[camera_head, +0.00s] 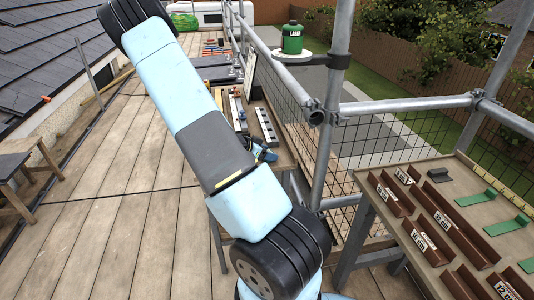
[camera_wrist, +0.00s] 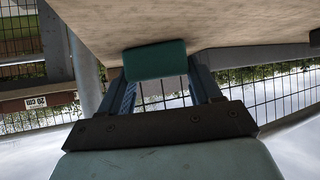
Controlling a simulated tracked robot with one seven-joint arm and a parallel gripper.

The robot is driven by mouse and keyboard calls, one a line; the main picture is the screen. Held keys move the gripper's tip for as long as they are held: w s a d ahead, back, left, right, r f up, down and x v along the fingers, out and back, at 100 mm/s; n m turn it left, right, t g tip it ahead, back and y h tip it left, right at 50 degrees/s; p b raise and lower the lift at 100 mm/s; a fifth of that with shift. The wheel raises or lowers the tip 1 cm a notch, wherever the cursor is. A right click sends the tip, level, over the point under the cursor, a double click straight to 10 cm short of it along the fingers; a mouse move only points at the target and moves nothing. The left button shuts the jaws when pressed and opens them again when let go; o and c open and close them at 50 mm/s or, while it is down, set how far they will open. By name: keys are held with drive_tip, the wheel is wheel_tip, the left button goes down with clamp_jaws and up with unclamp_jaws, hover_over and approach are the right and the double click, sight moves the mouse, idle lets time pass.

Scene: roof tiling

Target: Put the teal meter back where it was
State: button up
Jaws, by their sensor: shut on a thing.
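The teal meter (camera_wrist: 155,60) shows in the wrist view as a small rounded block between the fingertips of my gripper (camera_wrist: 160,78). My gripper is shut on it. The face turned to the wrist camera is plain, and its other sides are hidden. A broad beige surface lies just beyond the meter in this view; I cannot tell whether they touch. In the head view my arm hides most of the gripper (camera_head: 264,153), and the meter cannot be made out there.
A bench (camera_head: 425,172) at right holds brown labelled trays (camera_head: 450,228) and green pieces (camera_head: 476,198). Scaffold poles (camera_head: 333,110) and mesh stand close to my arm. A green canister (camera_head: 292,38) stands on a round shelf. Grey strips (camera_head: 266,126) lie beyond my gripper. The deck at left is mostly clear.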

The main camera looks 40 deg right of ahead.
drive_tip(key=o, duration=1.2)
drive_tip(key=shift+a, duration=0.1)
